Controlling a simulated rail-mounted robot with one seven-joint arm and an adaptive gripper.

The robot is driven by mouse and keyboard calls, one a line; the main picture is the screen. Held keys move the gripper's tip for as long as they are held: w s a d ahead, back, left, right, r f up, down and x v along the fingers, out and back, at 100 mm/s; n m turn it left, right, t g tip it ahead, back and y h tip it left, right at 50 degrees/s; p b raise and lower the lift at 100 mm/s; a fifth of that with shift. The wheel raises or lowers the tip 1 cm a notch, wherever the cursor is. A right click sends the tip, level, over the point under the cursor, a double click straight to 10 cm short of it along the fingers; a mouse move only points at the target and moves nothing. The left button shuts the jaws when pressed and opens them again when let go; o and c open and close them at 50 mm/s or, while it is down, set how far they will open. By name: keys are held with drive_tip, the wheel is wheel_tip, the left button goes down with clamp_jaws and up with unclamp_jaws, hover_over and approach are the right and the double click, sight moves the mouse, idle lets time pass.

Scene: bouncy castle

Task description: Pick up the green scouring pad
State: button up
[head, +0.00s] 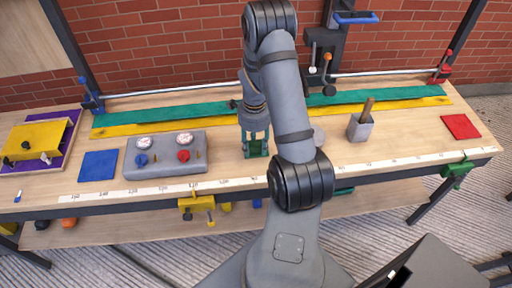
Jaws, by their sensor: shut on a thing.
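My gripper (256,147) points down over the middle of the workbench (225,160), to the right of the grey panel. It is shut on a small dark green piece, which looks like the green scouring pad (258,147). The pad sits between the fingers, close to the bench top. I cannot tell whether it touches the wood. My arm hides the bench just to the right of the gripper.
The grey panel (135,168) with gauges and knobs stands left. Blue (97,165) and red (461,126) squares lie flat on the bench. A grey holder (360,130) stands right. Green and yellow strips (400,105) run behind. A ruler strip (90,192) lines the front edge.

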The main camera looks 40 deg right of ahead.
sight(257, 145)
drive_tip(key=shift+c, duration=1.1)
drive_tip(key=shift+r, duration=0.5)
drive_tip(key=r, duration=0.2)
drive_tip(key=r+b, duration=0.1)
drive_tip(key=shift+s+d+r, duration=0.25)
drive_tip(key=shift+s, duration=0.05)
drive_tip(key=s+d+r+b, duration=0.1)
drive_tip(key=s+d+r, duration=0.3)
drive_tip(key=s, duration=0.6)
wheel_tip(257, 145, up, 3)
drive_tip(key=shift+d+f+b, duration=0.2)
drive_tip(key=shift+b, duration=0.1)
drive_tip(key=o, duration=0.6)
drive_tip(key=c, duration=0.5)
